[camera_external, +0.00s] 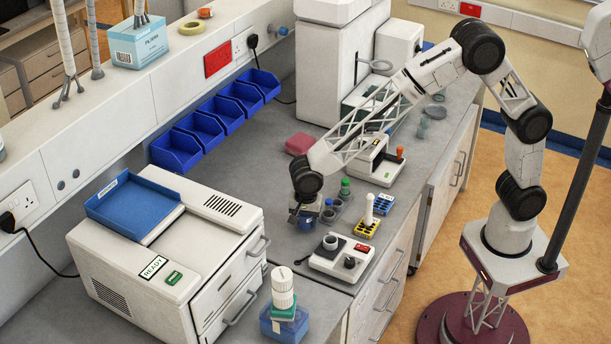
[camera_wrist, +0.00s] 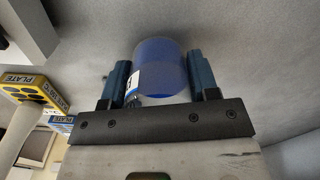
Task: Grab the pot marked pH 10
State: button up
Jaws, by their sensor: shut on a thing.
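My gripper (camera_external: 304,214) is low over the grey bench. In the wrist view its two blue fingers (camera_wrist: 163,76) are on either side of a blue pot (camera_wrist: 160,60) and shut on it. The pot is round and translucent blue, with a white label on its left side. Small round pots (camera_external: 328,214) stand just right of my gripper, too small to read.
A white device (camera_external: 342,257) is in front of my gripper. A green-capped bottle (camera_external: 345,188) stands behind. A large white machine (camera_external: 170,262) is at left. Bare bench lies left of my gripper.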

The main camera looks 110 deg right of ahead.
notch_tip(320, 180, up, 9)
dwell(0.5)
